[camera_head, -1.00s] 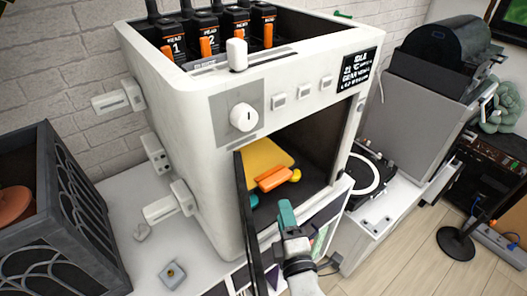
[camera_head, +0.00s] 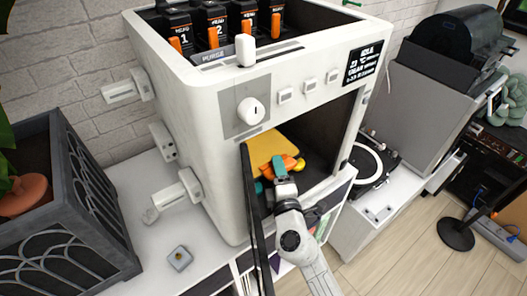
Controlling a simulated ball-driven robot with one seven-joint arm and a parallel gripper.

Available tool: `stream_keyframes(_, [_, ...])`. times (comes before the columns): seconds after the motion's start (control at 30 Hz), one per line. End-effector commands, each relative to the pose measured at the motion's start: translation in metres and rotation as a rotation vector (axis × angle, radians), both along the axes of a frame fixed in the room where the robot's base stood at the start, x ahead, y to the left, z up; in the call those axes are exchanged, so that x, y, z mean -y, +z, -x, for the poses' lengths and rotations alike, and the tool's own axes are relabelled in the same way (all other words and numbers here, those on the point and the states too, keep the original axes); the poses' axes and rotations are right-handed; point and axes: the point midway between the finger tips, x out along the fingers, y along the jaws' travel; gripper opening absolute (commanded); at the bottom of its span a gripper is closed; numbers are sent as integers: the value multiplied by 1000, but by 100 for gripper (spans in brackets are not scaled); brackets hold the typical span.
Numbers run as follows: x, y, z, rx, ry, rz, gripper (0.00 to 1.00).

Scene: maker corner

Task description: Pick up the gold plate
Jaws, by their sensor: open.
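The gold plate (camera_head: 264,148) lies inside the white printer's chamber, seen through its open front. An orange piece (camera_head: 288,162) rests on or just in front of the plate, partly hidden by my gripper. My gripper (camera_head: 281,163) reaches into the chamber opening from the front, its teal fingers close to the orange piece and the plate's front side. It is open; its fingers overlap in this view, and I see nothing held. Whether it touches the orange piece cannot be told. The plate's front edge is partly hidden.
The white printer (camera_head: 215,130) has an open dark door (camera_head: 256,220) standing left of my arm. A turntable (camera_head: 370,165) stands to the right, a dark crate (camera_head: 85,190) to the left.

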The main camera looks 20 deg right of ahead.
Motion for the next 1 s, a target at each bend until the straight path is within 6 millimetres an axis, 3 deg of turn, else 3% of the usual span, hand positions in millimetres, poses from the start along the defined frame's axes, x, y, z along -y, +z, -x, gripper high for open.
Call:
stream_keyframes(0.17, [0,0,0,0,0,0,51])
stream_keyframes(0.7, [0,-1,1,-1,0,0,0])
stream_keyframes(1.0, [0,4,0,0,0,0,0])
